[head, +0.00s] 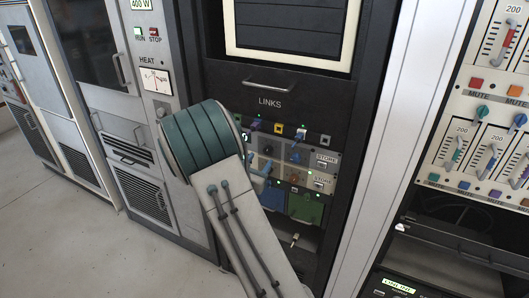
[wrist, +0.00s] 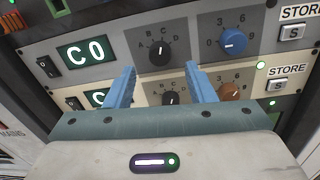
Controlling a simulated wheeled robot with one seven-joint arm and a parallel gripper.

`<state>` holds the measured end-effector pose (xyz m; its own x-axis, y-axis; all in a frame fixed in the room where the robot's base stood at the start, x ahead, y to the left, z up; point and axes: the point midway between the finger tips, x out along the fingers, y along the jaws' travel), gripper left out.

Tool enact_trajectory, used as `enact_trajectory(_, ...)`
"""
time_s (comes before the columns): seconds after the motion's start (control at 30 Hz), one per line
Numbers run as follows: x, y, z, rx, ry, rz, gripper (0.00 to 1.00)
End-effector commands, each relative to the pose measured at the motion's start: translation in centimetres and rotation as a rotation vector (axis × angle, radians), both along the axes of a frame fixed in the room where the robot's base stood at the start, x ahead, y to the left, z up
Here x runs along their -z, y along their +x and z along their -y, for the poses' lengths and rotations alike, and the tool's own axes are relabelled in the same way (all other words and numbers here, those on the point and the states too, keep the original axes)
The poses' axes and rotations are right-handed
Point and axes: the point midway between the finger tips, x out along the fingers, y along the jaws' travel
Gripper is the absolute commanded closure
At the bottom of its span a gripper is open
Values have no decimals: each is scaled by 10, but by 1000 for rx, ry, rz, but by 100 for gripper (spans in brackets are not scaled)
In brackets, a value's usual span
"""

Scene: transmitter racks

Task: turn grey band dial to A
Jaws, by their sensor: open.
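The grey panel (wrist: 110,35) carries a black band dial (wrist: 160,52) with letters around it. Its white mark points roughly up, towards C. The green display (wrist: 86,51) beside it reads C0. My gripper (wrist: 161,69) is open, with its two blue fingers apart and nothing between them. The fingertips are just below the grey band dial in the wrist view, one to each side; I cannot tell whether they touch the panel. In the head view my arm partly covers the panel, and the blue fingers (head: 262,169) show in front of it.
A blue dial (wrist: 233,42) and a STORE button (wrist: 291,32) are right of the band dial. Below is a cream panel with another black dial (wrist: 170,98), an orange-brown dial (wrist: 229,91) and a partly hidden display. Black rocker switches (wrist: 48,67) are at left.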

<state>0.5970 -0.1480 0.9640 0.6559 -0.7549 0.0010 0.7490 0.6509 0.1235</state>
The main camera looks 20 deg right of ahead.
Motion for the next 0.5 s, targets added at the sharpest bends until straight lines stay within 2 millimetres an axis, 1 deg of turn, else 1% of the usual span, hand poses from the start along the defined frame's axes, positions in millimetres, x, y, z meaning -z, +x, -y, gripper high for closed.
enact_trajectory(0.03,-2,7,9,2,-1,0,50)
enact_trajectory(0.1,-1,15,18,3,0,0,50)
enact_trajectory(0.2,-1,24,29,2,1,1,50)
enact_trajectory(0.33,-1,32,37,0,1,1,50)
enact_trajectory(0.5,0,35,40,0,1,0,50)
